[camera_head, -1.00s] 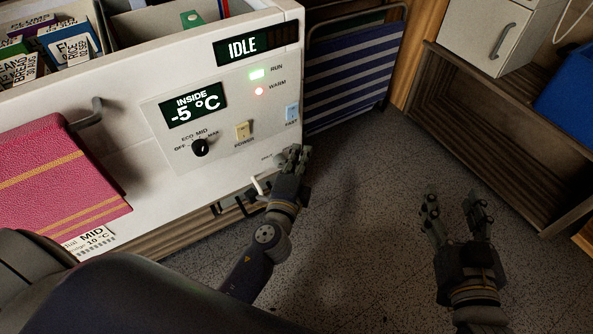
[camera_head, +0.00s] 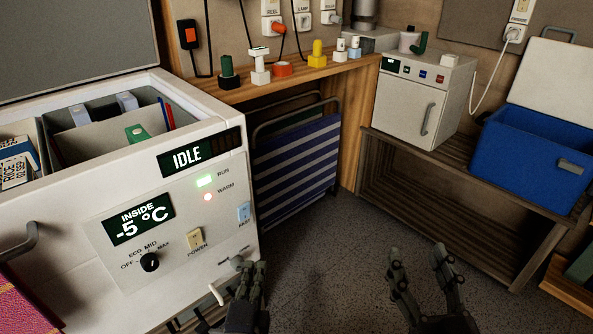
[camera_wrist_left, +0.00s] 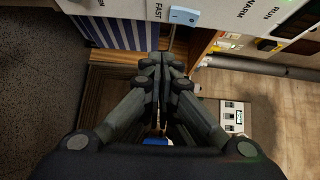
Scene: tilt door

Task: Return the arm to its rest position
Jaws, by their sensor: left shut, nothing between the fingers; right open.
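My left gripper (camera_head: 250,272) is shut and empty at the lower middle of the head view, close to the lower right corner of the white chest freezer (camera_head: 75,225). In the left wrist view its fingers (camera_wrist_left: 158,75) are pressed together with nothing between them. The blue FAST switch (camera_wrist_left: 183,16) is just beyond the fingertips there. My right gripper (camera_head: 420,262) is open and empty, over the dark speckled floor at the bottom of the head view.
The freezer display (camera_head: 138,219) reads -5 °C and another panel reads IDLE. A striped folded chair (camera_head: 297,160) leans beside the freezer. A small white fridge (camera_head: 412,105) and a blue cooler (camera_head: 530,150) stand on a slatted bench at right. Floor (camera_head: 345,245) between is clear.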

